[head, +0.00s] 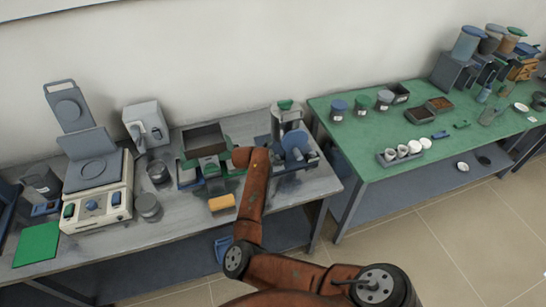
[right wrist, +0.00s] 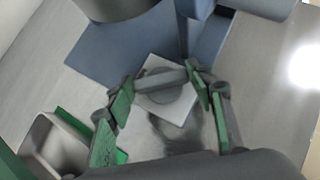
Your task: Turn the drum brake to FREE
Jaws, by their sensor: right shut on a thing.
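In the right wrist view, my right gripper (right wrist: 160,79) has its green-padded fingers on both ends of a short grey bar (right wrist: 157,77), which I take to be the drum brake's handle. The bar lies across a pale square plate (right wrist: 166,104) with a round mark. No FREE lettering is readable. In the head view, the machine with a blue drum (head: 294,142) stands near the right end of the grey table, just right of the end of my right arm. The fingertips and the brake are hard to make out there. My left gripper is not in view.
A green table (head: 360,158) is to the right.

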